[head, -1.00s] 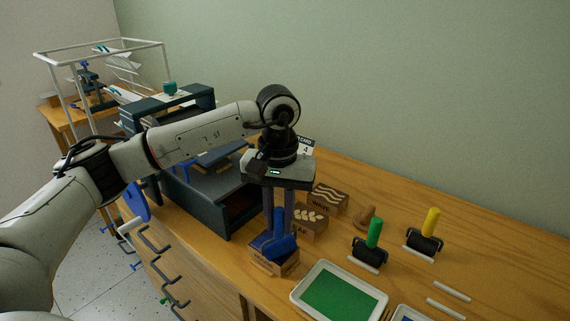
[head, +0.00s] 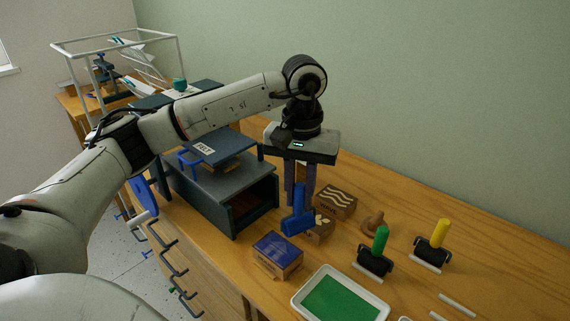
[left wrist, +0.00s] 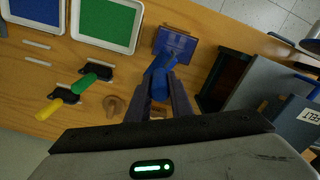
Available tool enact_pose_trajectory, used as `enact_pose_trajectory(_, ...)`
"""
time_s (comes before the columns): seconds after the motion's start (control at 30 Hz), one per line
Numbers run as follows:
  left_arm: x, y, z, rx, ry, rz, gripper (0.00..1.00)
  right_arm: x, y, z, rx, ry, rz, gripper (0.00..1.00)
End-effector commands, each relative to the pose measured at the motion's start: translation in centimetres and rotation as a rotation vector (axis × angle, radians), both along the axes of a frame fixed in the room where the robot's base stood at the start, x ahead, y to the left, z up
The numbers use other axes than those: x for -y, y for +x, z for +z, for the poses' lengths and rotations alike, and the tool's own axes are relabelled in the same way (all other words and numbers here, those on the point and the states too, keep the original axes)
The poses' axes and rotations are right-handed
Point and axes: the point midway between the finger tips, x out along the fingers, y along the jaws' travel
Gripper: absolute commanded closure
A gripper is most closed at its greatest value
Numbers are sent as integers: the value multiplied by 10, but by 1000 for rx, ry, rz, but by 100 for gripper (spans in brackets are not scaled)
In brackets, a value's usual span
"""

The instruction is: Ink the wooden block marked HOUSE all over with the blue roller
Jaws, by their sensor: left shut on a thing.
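The HOUSE block (head: 279,246) lies on the table left of the green tray, its top face covered in blue; the marking on its side is too small to read. It also shows in the left wrist view (left wrist: 176,41) with a blue face. My left gripper (head: 301,186) is shut on the handle of the blue roller (head: 297,221). The roller is beside the block's far right side in the picture, apart from it and seemingly raised. In the left wrist view, the roller (left wrist: 159,74) sits between my fingers. My right gripper is not in view.
A leaf block (head: 322,229) is partly hidden behind the roller, with a wave block (head: 336,200) behind it. A green ink tray (head: 380,307), green roller (head: 377,250) and yellow roller (head: 436,242) are to the right. A dark press (head: 220,192) stands left.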

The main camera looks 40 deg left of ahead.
Motion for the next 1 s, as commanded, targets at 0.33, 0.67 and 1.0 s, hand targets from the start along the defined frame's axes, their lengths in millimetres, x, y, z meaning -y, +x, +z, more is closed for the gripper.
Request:
enact_pose_trajectory(0.33, -4, -2, 31, 2, 1, 8, 100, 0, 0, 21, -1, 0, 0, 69)
enact_pose_trajectory(0.67, -5, -3, 34, 2, 1, 9, 100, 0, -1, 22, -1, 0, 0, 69)
enact_pose_trajectory(1.0, -4, -3, 34, 2, 1, 9, 100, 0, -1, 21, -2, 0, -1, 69)
